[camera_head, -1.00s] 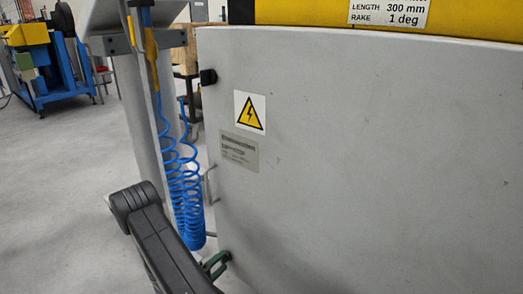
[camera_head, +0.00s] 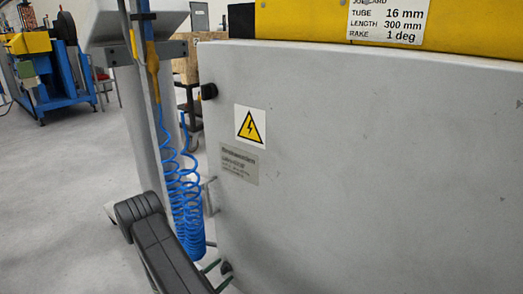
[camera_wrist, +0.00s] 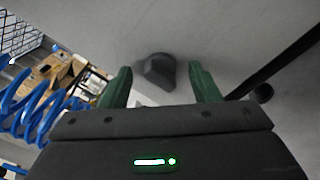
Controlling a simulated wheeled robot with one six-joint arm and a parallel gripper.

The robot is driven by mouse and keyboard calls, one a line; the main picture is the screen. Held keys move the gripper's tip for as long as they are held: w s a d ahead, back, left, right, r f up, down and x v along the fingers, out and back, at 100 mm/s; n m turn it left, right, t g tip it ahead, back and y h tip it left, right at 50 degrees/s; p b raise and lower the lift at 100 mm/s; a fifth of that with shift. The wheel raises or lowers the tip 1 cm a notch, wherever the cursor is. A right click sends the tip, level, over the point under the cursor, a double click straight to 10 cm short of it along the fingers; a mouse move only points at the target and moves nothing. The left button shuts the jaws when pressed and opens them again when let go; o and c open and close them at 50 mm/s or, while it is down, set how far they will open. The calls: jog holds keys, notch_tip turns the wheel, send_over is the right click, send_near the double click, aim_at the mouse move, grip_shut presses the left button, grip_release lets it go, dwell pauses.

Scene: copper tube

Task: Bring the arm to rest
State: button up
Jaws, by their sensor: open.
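My gripper shows in the wrist view (camera_wrist: 160,90) with its two green fingers apart and nothing held between them. A dark rounded knob (camera_wrist: 157,70) on the grey panel lies beyond the gap between the fingers. In the head view my dark arm link reaches up from the bottom edge, in front of the grey cabinet's lower left side. A bit of green finger (camera_head: 222,284) shows low beside it; most of the gripper is hidden there.
The large grey cabinet (camera_head: 370,160) fills the right side, with a yellow warning label (camera_head: 250,126). A coiled blue hose (camera_head: 183,205) hangs close beside my arm from a grey post. A blue machine (camera_head: 60,85) stands far left. Open floor (camera_head: 60,200) lies at left.

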jog(key=n+p, duration=0.2)
jog(key=n, duration=0.3)
jog(key=shift+p, duration=0.3)
jog(key=shift+r, duration=0.15)
